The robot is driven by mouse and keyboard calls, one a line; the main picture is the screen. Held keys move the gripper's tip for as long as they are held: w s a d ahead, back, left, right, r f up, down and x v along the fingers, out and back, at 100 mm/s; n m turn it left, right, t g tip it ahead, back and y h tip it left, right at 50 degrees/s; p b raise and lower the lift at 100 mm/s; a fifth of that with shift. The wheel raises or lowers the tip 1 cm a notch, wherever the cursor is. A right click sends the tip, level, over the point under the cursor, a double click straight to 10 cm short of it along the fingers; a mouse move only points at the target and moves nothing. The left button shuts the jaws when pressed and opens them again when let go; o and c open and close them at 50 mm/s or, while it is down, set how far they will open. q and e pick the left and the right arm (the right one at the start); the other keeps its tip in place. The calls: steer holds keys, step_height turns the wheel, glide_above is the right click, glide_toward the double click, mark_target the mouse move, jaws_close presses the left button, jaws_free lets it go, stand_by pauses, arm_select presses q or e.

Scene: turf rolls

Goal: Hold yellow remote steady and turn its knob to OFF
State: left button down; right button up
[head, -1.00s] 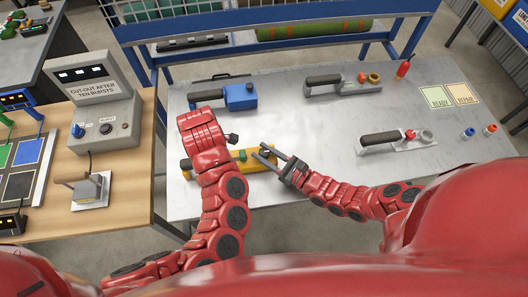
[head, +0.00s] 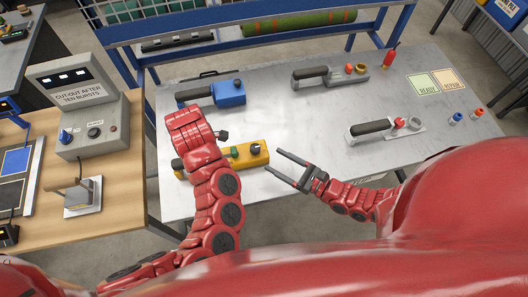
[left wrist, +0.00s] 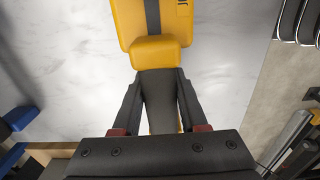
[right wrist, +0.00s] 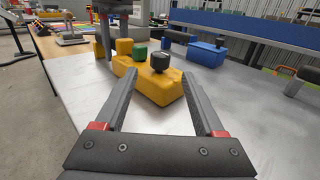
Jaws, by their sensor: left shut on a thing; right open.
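The yellow remote (head: 243,155) lies on the grey metal table, partly hidden behind my left arm in the head view. Its dark knob (right wrist: 160,60) stands upright on top near the end facing my right gripper. A green button (right wrist: 140,46) sits behind the knob. My left gripper (left wrist: 157,78) is shut on the remote's dark handle (left wrist: 159,100); in the head view the arm hides this grip. My right gripper (head: 272,162) is open and empty, just right of the remote's knob end, apart from it. The knob's marking is too small to read.
A blue remote (head: 228,93) lies behind, a grey one (head: 325,76) at the back and a whitish one (head: 385,128) at right. READY and REPAIR cards (head: 436,83) lie far right. A cut-out console (head: 85,110) stands on the wooden bench at left.

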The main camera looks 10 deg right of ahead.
steer(key=shift+v, duration=1.65)
arm_select(q)
steer(key=shift+c, duration=1.8)
jaws_free()
